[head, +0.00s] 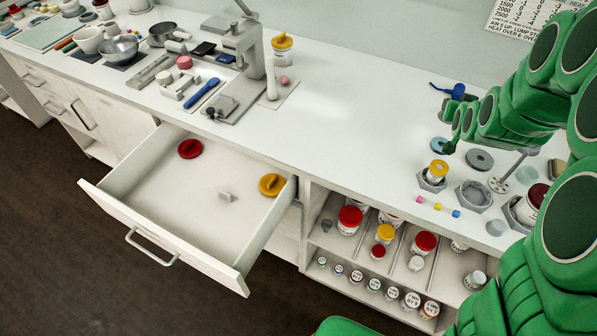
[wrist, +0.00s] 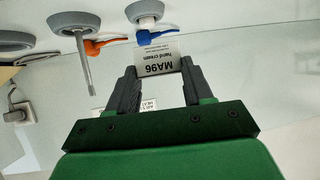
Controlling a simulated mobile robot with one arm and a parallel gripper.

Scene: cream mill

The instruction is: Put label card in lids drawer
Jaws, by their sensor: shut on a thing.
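The label card (wrist: 158,60) is white with dark print reading "MA96 hand cream" and shows in the wrist view between my two dark fingers. My gripper (wrist: 158,82) is shut on it. In the head view I cannot make out the card, and my arm reaches in at the right, over the counter. The lids drawer (head: 165,233) is pulled open at the left of the head view. My gripper is well to the drawer's right.
Below the counter (head: 345,130), an open shelf (head: 340,241) holds several jars. Jars and grey holders, including a yellow-lidded jar (head: 436,171), stand near my arm. A grey press (head: 242,65) stands on the counter behind the drawer. The middle of the counter is clear.

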